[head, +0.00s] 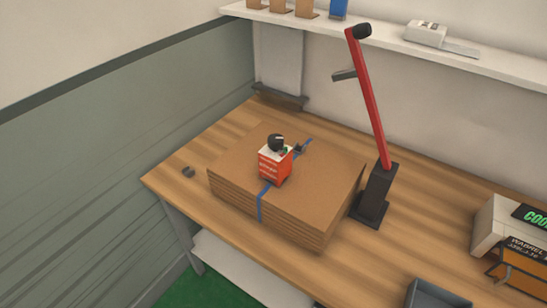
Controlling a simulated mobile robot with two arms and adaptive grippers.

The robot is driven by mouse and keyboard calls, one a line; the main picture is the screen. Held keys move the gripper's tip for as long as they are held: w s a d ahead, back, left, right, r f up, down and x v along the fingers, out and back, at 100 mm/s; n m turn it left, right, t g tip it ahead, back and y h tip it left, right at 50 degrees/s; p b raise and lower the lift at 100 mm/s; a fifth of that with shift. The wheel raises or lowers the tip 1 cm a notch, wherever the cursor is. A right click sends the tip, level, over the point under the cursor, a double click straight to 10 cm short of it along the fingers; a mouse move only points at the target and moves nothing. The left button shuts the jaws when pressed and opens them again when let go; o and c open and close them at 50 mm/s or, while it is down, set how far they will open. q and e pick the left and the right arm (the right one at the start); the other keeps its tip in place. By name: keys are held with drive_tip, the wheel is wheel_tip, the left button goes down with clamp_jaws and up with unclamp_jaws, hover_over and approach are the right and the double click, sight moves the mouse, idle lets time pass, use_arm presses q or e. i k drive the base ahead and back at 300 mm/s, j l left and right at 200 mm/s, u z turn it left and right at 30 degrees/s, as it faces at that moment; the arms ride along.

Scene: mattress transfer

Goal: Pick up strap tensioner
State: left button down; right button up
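A small red and white device with a black rounded top (275,163), which looks like the strap tensioner, sits upright on a stack of brown cardboard sheets (335,205). A blue strap (259,207) runs over the stack and down its front side, and the device sits on or beside the strap. A small dark part, possibly a handle or clip, shows at the device's right. Neither of my grippers is in view.
The stack lies on a wooden table (420,225). A tall red lever on a black base (373,195) stands just right of it. A grey tray (437,295) and a labelled box (500,230) are at the right. A white shelf (385,42) runs above.

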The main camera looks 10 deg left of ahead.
sight(275, 168)
drive_tip(key=i+j+z, duration=0.25)
drive_tip(key=j, duration=0.3)
drive_tip(key=j+z, duration=0.2)
drive_tip(key=j, duration=0.35)
drive_tip(key=j+z, duration=0.25)
drive_tip(key=j, duration=0.35)
drive_tip(key=k, duration=0.35)
drive_tip(key=i, duration=0.4)
